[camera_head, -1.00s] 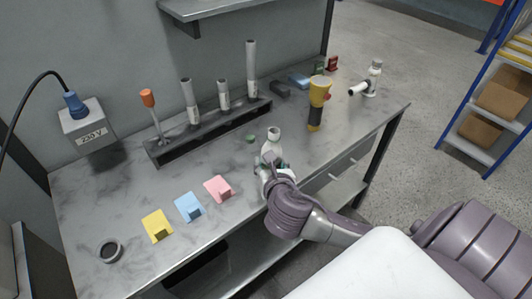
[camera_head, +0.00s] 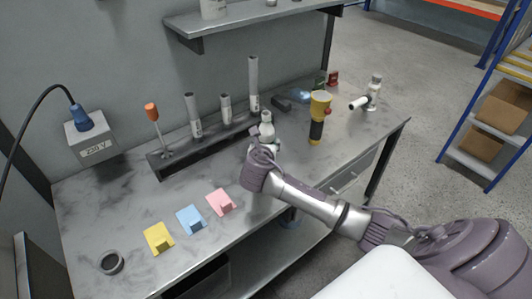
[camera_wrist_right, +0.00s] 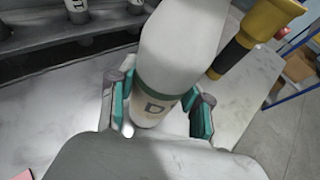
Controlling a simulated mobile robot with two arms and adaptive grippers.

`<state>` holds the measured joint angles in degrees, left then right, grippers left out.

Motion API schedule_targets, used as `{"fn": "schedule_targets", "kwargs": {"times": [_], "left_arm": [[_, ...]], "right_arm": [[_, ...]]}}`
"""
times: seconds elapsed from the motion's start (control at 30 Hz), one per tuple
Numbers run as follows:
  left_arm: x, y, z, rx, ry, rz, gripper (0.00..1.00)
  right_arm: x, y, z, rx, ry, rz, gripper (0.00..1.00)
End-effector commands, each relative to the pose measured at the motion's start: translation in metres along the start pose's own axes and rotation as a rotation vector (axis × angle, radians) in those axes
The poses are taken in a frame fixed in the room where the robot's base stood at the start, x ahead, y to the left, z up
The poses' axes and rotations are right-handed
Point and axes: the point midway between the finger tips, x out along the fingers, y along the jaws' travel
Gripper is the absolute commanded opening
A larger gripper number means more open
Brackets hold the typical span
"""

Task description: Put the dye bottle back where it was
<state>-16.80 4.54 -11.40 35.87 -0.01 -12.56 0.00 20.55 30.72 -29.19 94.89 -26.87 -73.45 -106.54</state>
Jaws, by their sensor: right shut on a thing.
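The dye bottle (camera_head: 267,130) is white with a narrower neck. The bottle is roughly upright over the back part of the workbench, just in front of the rack. I cannot tell whether its base touches the bench top. My left gripper is not in view.
The workbench (camera_head: 120,205) has a rack (camera_head: 190,155) of tubes behind. A yellow flashlight (camera_head: 319,105) stands right of the bottle. A wall shelf (camera_head: 245,22) above carries a white container (camera_head: 213,8).

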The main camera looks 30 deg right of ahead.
Motion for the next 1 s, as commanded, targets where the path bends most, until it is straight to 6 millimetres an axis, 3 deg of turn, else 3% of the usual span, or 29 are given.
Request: {"fn": "schedule_targets", "kwargs": {"times": [0.3, 0.67, 0.7, 0.83, 1.0], "left_arm": [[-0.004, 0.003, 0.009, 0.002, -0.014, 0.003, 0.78], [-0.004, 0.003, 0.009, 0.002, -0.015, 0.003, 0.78], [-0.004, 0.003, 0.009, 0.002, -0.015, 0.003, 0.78], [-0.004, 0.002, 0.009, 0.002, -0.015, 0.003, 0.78], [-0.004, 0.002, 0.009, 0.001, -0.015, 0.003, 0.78]], "right_arm": [[0.015, 0.001, -0.035, -0.002, 0.002, -0.001, 0.08], [0.017, 0.001, -0.039, -0.001, 0.000, 0.001, 0.08], [0.017, 0.001, -0.040, -0.001, 0.001, 0.001, 0.51], [0.017, 0.001, -0.040, -0.001, 0.001, 0.001, 0.72], [0.017, 0.001, -0.040, -0.001, 0.002, 0.001, 0.74]]}}
